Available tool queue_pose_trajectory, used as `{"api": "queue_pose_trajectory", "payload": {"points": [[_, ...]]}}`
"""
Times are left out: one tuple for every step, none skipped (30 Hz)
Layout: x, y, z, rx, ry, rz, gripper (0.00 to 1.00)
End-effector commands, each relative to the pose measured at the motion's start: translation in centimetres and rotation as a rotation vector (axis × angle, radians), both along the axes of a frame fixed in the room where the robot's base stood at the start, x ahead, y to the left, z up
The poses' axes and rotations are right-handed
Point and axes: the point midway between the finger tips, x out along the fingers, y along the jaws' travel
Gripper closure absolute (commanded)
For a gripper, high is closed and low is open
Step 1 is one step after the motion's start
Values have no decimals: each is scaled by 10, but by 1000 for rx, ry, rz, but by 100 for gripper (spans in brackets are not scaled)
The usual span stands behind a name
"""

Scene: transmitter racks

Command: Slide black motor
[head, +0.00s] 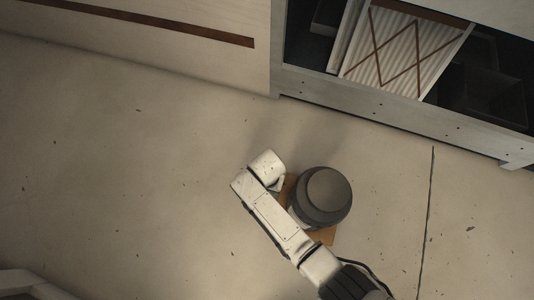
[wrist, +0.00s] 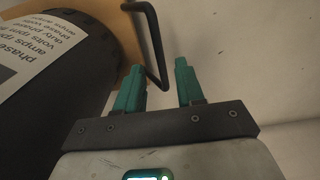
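The black motor (head: 322,195) stands as a dark round drum on a wooden base (head: 326,235) on the floor in the head view. In the wrist view the motor (wrist: 60,110) fills the left side, with a white printed label (wrist: 40,60) on it. A bent black handle (wrist: 156,45) rises beside the motor at the top of the wrist view. My gripper (wrist: 160,82) is open, its two green fingers apart. The handle's lower bend shows in the gap between them; I cannot tell whether it touches either. In the head view my arm hides the gripper.
A grey rack (head: 400,98) with a pleated filter panel (head: 400,50) stands at the upper right. A pale cabinet (head: 140,40) with a brown stripe is at the upper left. Open floor (head: 120,180) lies to the left, and a dark crack (head: 428,220) runs along the floor at right.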

Motion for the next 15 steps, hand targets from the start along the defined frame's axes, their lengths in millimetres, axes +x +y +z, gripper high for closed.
{"api": "queue_pose_trajectory", "payload": {"points": [[0, 0, -13, -1, 0, 0, 62], [0, 0, -16, 0, 0, 0, 62], [0, 0, -20, 0, 0, 1, 62], [0, 0, -23, -1, 0, 1, 62], [0, 0, -25, -1, 0, 1, 62], [0, 0, -28, -1, 0, 1, 62], [0, 0, -29, 0, 0, 1, 62], [0, 0, -30, 0, 0, 1, 62], [0, 0, -31, 0, 0, 1, 62], [0, 0, -32, 0, 0, 1, 62], [0, 0, -32, 0, 0, 1, 62], [0, 0, -32, 0, 0, 1, 62], [0, 0, -32, 0, 0, 1, 62], [0, 0, -32, 0, 0, 1, 62], [0, 0, -32, 0, 0, 1, 62]]}}
